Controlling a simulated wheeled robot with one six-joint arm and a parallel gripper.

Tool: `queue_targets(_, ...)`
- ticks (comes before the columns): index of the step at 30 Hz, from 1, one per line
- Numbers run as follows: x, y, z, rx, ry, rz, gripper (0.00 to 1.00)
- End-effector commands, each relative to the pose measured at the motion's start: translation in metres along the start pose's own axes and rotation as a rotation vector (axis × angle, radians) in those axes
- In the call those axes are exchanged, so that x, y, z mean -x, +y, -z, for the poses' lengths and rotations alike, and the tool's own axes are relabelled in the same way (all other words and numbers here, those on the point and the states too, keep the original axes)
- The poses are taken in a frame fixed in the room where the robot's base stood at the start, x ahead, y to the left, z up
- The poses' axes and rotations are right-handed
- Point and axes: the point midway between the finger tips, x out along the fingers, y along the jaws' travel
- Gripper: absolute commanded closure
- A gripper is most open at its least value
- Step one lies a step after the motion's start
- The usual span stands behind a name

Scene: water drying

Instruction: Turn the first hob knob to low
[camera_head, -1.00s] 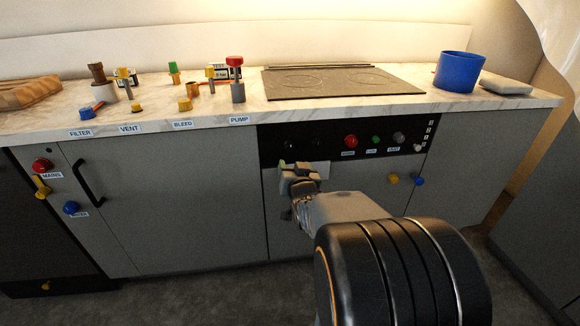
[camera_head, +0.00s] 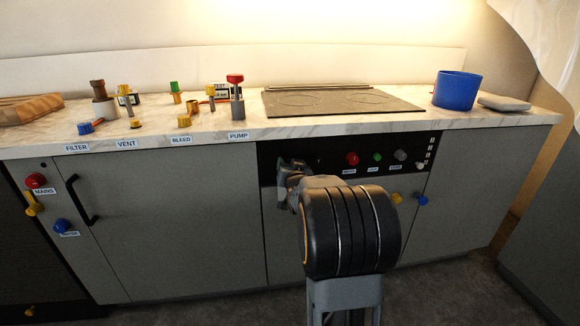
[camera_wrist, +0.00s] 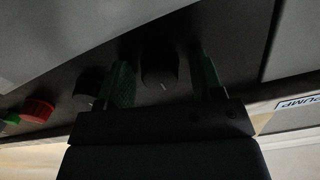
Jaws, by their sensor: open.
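The black control panel (camera_head: 330,152) is on the front of the counter under the hob (camera_head: 340,100). The first hob knob (camera_wrist: 158,62) is round and black with a small pale mark, seen in the wrist view between my two green finger pads. My gripper (camera_wrist: 165,72) is open, with one finger on each side of this knob and dark gaps between. In the head view my gripper (camera_head: 287,168) is at the panel's left end and hides the first knob. A second black knob (camera_wrist: 88,84) lies just beyond the left finger in the wrist view.
Red (camera_head: 352,159), green (camera_head: 377,157) and grey (camera_head: 400,155) controls are farther right on the panel. Yellow (camera_head: 396,198) and blue (camera_head: 422,200) knobs are below. A blue pot (camera_head: 457,90) stands on the counter.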

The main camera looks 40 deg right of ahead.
Motion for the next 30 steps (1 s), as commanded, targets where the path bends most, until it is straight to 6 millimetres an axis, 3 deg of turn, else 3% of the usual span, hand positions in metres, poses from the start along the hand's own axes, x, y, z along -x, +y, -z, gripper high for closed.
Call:
queue_targets(6,-0.0108,0.0,-0.0003,0.0,-0.001,0.0,0.39)
queue_targets(15,-0.0115,0.0,-0.0002,0.0,-0.001,0.0,0.4)
queue_targets(30,-0.0113,-0.0001,-0.0002,0.0,-0.001,0.0,0.88)
